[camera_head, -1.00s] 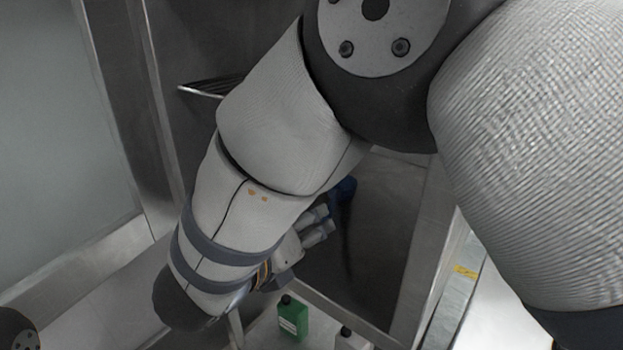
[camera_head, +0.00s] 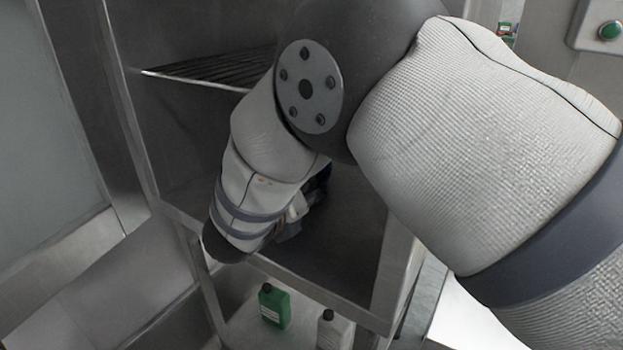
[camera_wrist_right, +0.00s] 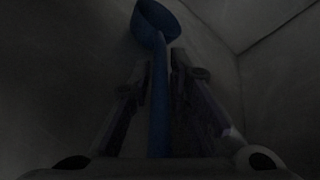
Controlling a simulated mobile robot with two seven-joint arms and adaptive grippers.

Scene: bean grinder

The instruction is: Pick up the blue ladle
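The blue ladle (camera_wrist_right: 158,24) shows in the dark right wrist view, its bowl at the top and its long handle running down the middle. My right gripper (camera_wrist_right: 160,72) has one finger on each side of the handle, close against it, and appears shut on it. In the head view my right arm reaches into the metal cabinet. My left gripper is not in view.
The metal cabinet has a wire rack (camera_head: 215,68) at upper left and frame bars around my arm. A green bottle (camera_head: 274,307) and a white bottle (camera_head: 334,332) stand below the opening. A green button (camera_head: 610,31) is on the upper right wall.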

